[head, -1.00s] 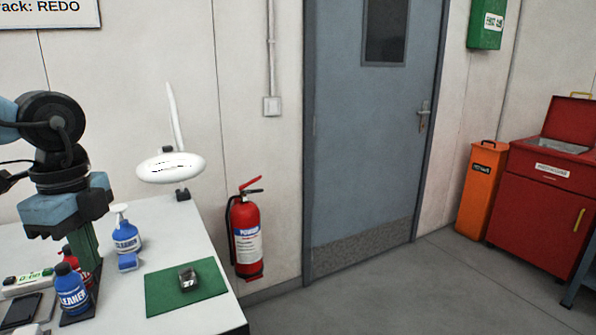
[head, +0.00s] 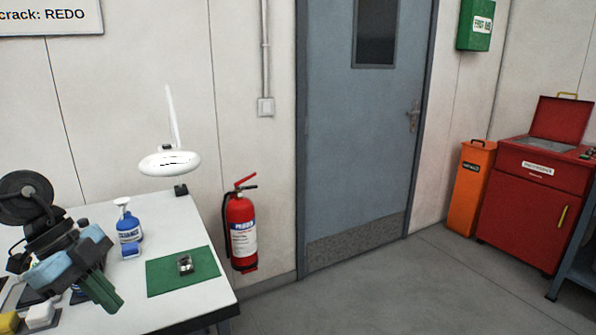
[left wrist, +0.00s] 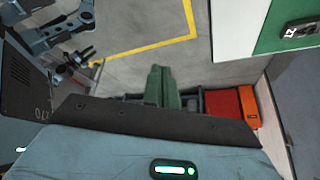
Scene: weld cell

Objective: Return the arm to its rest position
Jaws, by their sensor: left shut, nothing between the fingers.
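My left gripper (head: 108,298) is at the lower left of the head view, its green fingers pointing down and right. It is beside the left part of the white table (head: 185,312). In the left wrist view its green fingers (left wrist: 160,86) are together with nothing between them. It is apart from the green mat (head: 215,268) and the small metal part (head: 185,264) on it. My right gripper is not seen in the head view.
A blue spray bottle (head: 129,228) and a white lamp (head: 170,163) stand at the table's back. A red extinguisher (head: 241,232) hangs beside the table. An orange bin (head: 470,190) and a red cabinet (head: 525,215) stand at right. The floor before the door (head: 360,150) is clear.

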